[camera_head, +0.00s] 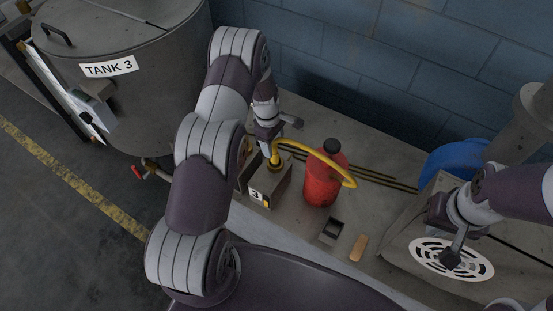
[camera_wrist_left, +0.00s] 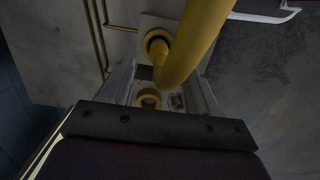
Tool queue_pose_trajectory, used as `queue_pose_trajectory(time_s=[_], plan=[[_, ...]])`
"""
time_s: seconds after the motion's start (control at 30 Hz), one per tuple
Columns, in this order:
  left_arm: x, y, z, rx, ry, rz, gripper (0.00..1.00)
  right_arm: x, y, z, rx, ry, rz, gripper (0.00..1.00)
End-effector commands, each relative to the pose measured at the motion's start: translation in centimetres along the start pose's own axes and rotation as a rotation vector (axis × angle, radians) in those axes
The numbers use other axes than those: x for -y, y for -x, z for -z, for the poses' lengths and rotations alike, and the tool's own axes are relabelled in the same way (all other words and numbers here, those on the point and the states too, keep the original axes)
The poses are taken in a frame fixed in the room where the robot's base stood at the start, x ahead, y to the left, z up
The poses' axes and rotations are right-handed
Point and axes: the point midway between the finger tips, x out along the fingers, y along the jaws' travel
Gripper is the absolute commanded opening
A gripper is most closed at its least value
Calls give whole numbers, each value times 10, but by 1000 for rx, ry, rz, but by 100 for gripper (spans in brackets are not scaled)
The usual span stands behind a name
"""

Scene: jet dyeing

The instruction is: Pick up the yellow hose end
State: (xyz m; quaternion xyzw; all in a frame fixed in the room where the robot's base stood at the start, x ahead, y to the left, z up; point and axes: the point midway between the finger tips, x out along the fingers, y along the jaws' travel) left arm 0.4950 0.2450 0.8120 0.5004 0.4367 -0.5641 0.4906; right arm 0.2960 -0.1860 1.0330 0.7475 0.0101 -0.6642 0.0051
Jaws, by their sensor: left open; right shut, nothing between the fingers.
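The yellow hose (camera_head: 318,151) arcs over a red canister in the head view. Its end (camera_head: 275,163) is at the top of a grey metal box marked 3 (camera_head: 262,194). In the left wrist view the hose (camera_wrist_left: 197,40) comes down from the top into the space in front of the gripper, near a yellow ring (camera_wrist_left: 148,98) and a yellow collar (camera_wrist_left: 156,43). My left gripper (camera_head: 271,143) is open, just above the hose end; whether its fingers touch the hose is unclear. My right gripper (camera_head: 451,257) is shut and empty over a round slotted grille at the right.
The red canister (camera_head: 322,180) with a black cap stands right beside the box, under the hose. A small dark square holder (camera_head: 332,231) and an orange-brown piece (camera_head: 358,248) lie in front. Tank 3 (camera_head: 135,95) is at left. A block wall (camera_head: 400,60) stands behind.

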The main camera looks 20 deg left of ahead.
Motion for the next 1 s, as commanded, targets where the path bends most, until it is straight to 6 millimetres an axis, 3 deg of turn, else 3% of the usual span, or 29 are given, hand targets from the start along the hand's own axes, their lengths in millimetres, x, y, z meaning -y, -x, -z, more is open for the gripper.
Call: queue_pose_trajectory(time_s=[0.33, 0.6, 0.8, 1.0], plan=[[-1, -52, -4, -1, -1, 0, 60, 0, 15, 2, 0, 0, 0, 0], [-1, -59, -4, -2, -1, -1, 60, 0, 14, 2, 0, 0, 0, 0], [-1, -59, -4, -2, -1, -1, 0, 0, 14, 2, 0, 0, 0, 0], [-1, -59, -4, -2, -1, -1, 0, 0, 14, 2, 0, 0, 0, 0]])
